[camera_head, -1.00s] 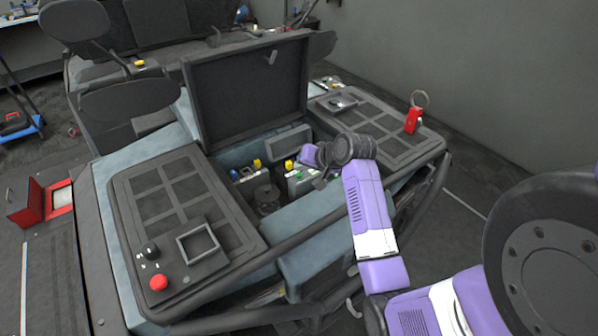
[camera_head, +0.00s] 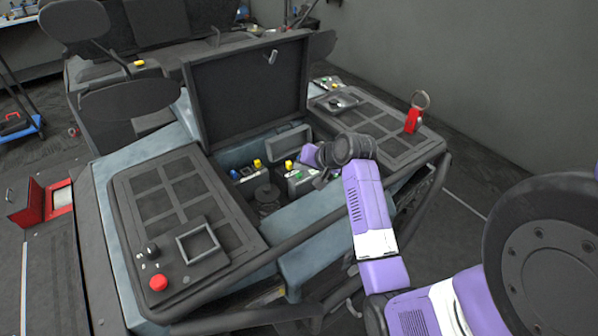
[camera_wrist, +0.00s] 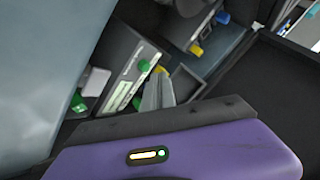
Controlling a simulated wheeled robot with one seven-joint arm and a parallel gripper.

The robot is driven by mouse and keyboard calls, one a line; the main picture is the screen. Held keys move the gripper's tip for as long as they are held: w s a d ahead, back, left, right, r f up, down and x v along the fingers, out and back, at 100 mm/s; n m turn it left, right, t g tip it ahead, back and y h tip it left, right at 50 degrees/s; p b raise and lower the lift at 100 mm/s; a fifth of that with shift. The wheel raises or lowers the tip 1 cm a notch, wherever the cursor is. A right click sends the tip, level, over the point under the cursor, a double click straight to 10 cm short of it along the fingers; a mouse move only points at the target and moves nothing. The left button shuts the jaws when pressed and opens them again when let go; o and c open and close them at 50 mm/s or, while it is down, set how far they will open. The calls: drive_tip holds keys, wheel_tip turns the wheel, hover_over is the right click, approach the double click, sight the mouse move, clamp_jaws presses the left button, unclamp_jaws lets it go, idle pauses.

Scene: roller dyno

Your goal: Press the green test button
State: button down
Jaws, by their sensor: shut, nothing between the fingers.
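Several green parts show in the wrist view, and I cannot tell for sure which is the test button. A green knob (camera_wrist: 143,66) sits on a dark box beside a white label strip. A smaller green part (camera_wrist: 137,102) lies just left of my fingers. Another green part (camera_wrist: 79,102) is further left. In the head view a small green spot (camera_head: 298,175) shows on a grey box inside the open bay. My gripper (camera_wrist: 158,92) is shut and empty, close to this box; contact cannot be told. It also shows in the head view (camera_head: 320,183), partly hidden by my wrist.
The raised dark lid (camera_head: 248,88) stands behind the bay. Yellow (camera_head: 257,163) and blue (camera_head: 234,174) parts sit in the bay's left. A red button (camera_head: 158,283) is on the left panel. A red tag (camera_head: 412,120) stands on the right panel. Bay walls leave little room.

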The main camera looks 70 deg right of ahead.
sight(301, 179)
drive_tip(key=shift+f, duration=0.1)
drive_tip(key=shift+f, duration=0.4)
drive_tip(key=shift+f, duration=0.55)
idle(0.8)
drive_tip(key=shift+r, duration=0.15)
drive_tip(key=shift+r+p, duration=0.8)
drive_tip(key=shift+p, duration=0.05)
drive_tip(key=shift+r, duration=0.1)
wheel_tip(301, 179, up, 5)
drive_tip(key=p, duration=0.5)
idle(0.6)
